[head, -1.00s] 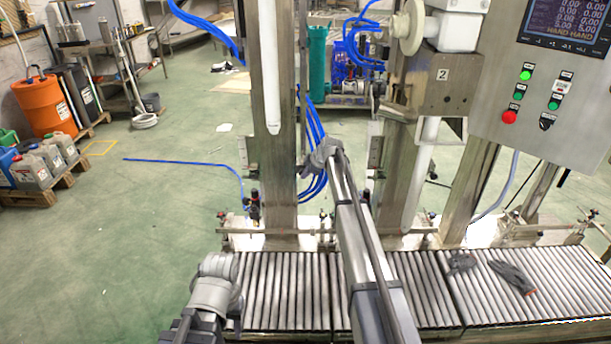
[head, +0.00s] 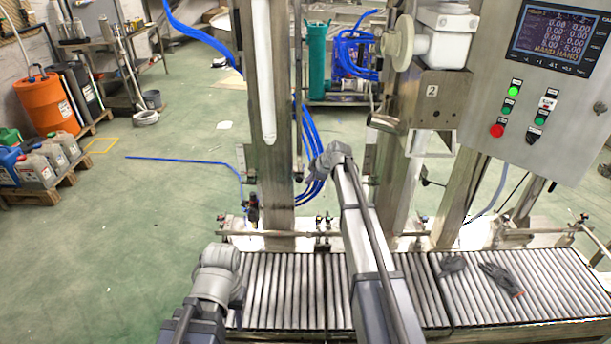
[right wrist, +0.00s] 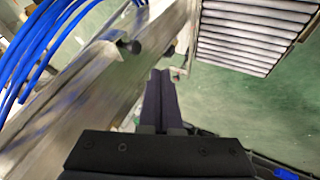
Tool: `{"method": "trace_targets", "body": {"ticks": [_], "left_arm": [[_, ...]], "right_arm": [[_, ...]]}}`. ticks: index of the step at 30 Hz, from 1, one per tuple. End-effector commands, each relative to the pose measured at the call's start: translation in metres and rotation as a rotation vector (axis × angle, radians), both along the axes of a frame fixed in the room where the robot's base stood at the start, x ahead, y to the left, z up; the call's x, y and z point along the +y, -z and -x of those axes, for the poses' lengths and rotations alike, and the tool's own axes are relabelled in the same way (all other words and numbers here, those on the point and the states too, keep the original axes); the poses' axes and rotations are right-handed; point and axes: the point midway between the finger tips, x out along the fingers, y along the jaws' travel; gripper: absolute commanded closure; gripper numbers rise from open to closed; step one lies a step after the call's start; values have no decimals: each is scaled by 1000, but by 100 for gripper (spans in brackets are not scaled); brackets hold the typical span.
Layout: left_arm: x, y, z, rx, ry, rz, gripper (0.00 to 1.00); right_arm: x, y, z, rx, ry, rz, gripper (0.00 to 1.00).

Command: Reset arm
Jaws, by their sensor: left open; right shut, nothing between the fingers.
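My right gripper (right wrist: 160,74) shows in the right wrist view with its two dark fingers together and nothing between them. It points toward a blurred metal post, with the roller conveyor at the upper right of that view. In the head view my right arm reaches up over the conveyor to a grey joint in front of the metal posts; its gripper cannot be made out there. My left arm shows only as grey and dark links at the lower left, beside the conveyor's left end. The left gripper is out of view.
The roller conveyor (head: 285,290) runs along the front, with dark gloves (head: 500,278) on its right part. A steel post (head: 272,140) and a control panel (head: 550,100) stand behind it. Blue hoses (right wrist: 38,45) are close in the right wrist view. Green floor at left is open.

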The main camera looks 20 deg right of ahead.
Motion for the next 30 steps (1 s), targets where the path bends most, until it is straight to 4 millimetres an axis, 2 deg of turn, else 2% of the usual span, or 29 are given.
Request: {"method": "trace_targets", "body": {"ticks": [1, 7, 11, 14, 18, 20, 21, 24, 27, 30], "left_arm": [[0, -7, 0, 0, 0, 0, 50], [0, -8, 0, 0, 0, 0, 50], [0, -10, 0, 0, 0, 0, 50], [0, -13, 0, 0, 0, 0, 50], [0, -18, 0, 0, 0, 0, 50], [0, -20, 0, 0, 0, 0, 50], [0, -22, 0, 0, 0, 0, 50], [0, -25, 0, 0, 0, 0, 50], [0, -28, 0, 0, 0, 0, 50], [0, -30, 0, 0, 0, 0, 50]], "right_arm": [[-1, -7, 4, 0, 1, -1, 100], [-1, -8, 8, 3, 0, -2, 100], [27, -5, 31, 53, 19, -23, 100], [71, 1, 74, 150, 65, -53, 100], [134, 9, 157, 323, 188, -75, 100], [156, 12, 195, 396, 255, -71, 100], [169, 13, 222, 441, 304, -64, 100], [191, 15, 286, 535, 440, -31, 100], [203, 15, 343, 596, 577, 10, 100], [207, 13, 386, 627, 698, 48, 100]]}}
